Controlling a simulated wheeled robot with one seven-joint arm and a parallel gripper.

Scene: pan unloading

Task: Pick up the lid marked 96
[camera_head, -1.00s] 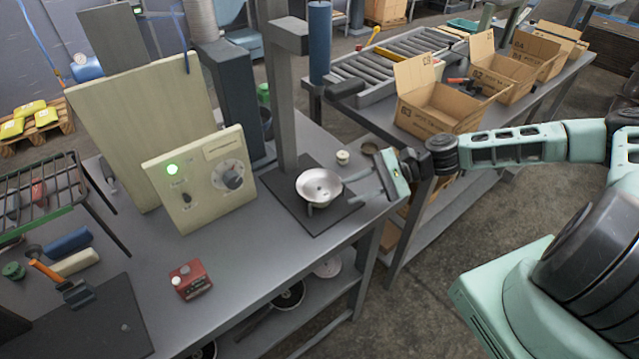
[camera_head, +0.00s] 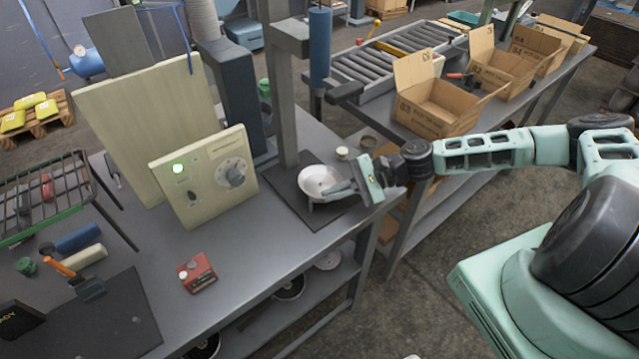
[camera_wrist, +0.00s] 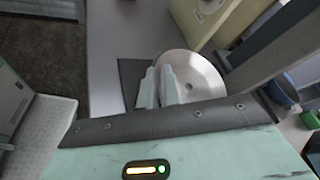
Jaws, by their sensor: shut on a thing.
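A shallow round silver metal piece (camera_head: 316,181), like a dish or an upturned lid, is over the dark mat at the press's foot, in the head view. It shows in the wrist view as a pale disc (camera_wrist: 200,72) with a small dark spot at its middle. I cannot read any 96 on it. My gripper (camera_head: 343,190) comes from the right, its fingers at the near right side of the piece. In the wrist view the fingers (camera_wrist: 159,86) are close together and overlap the disc's edge. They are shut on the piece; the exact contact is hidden.
The grey post (camera_head: 287,100) stands right behind the piece. A control panel (camera_head: 205,182) with a green light is to its left. A red box (camera_head: 197,273) is on the front of the table. A small pale cup (camera_head: 342,153) is behind the gripper. Open cartons (camera_head: 437,103) stand at the right.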

